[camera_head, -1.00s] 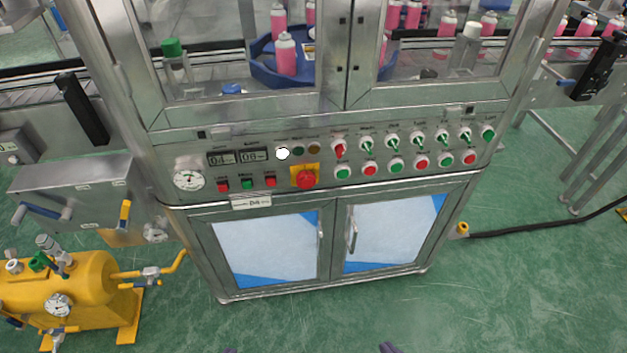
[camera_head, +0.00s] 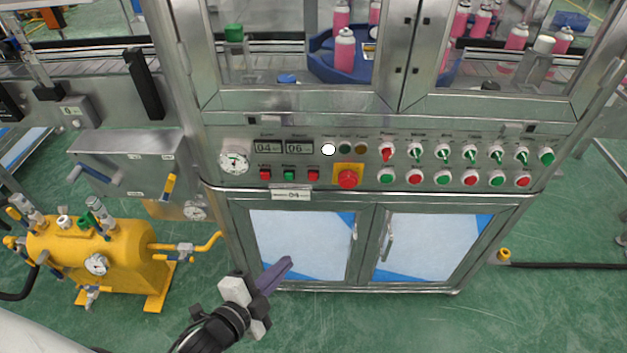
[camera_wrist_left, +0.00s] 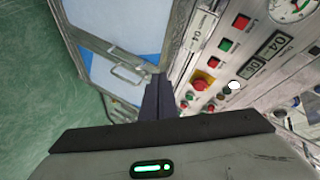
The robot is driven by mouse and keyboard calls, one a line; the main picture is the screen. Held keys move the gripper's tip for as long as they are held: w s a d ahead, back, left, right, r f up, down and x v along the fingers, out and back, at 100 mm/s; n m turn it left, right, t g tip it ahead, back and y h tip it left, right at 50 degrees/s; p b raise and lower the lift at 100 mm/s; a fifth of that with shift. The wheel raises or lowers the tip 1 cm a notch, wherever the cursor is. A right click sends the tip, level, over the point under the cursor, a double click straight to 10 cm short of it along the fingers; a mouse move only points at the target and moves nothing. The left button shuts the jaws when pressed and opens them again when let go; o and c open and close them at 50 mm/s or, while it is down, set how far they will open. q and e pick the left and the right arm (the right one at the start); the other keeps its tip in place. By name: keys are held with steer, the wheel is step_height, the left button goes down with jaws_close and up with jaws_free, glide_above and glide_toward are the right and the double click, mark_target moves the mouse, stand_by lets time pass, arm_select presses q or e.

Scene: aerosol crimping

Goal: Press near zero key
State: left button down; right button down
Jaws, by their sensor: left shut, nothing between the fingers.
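The control panel (camera_head: 400,160) spans the front of the steel machine. At its left, two counter displays read 04 (camera_head: 268,148) and 06 (camera_head: 299,147). Below them sit a left red key (camera_head: 265,174), a green key (camera_head: 289,175) and a right red key (camera_head: 313,175). Their labels are too small to read, so I cannot tell which is the near zero key. My left gripper (camera_head: 283,268) is shut and empty, below the panel in front of the left cabinet door. In the left wrist view its fingers (camera_wrist_left: 157,98) touch no key. My right gripper is out of view.
A red emergency stop (camera_head: 347,179) on a yellow plate protrudes right of the keys, near a white lamp (camera_head: 328,149). Several switches and buttons fill the panel's right. A yellow tank (camera_head: 75,255) stands at left. Green floor is clear in front.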

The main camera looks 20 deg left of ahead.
mark_target(313, 177)
arm_select(q)
steer(key=w+d+r+m+t+h+b, duration=0.1)
steer(key=w+r+m+h, duration=0.5)
steer(key=m, duration=1.1)
steer(key=shift+w+d+r+m+t, duration=0.3)
steer(key=shift+w+d+r+t, duration=0.5)
steer(key=shift+d, duration=0.25)
steer(key=w+a+b, duration=0.2)
steer(key=w+b, duration=0.1)
steer(key=w, duration=0.5)
steer(key=shift+w+a, duration=0.15)
steer(key=shift+a, duration=0.1)
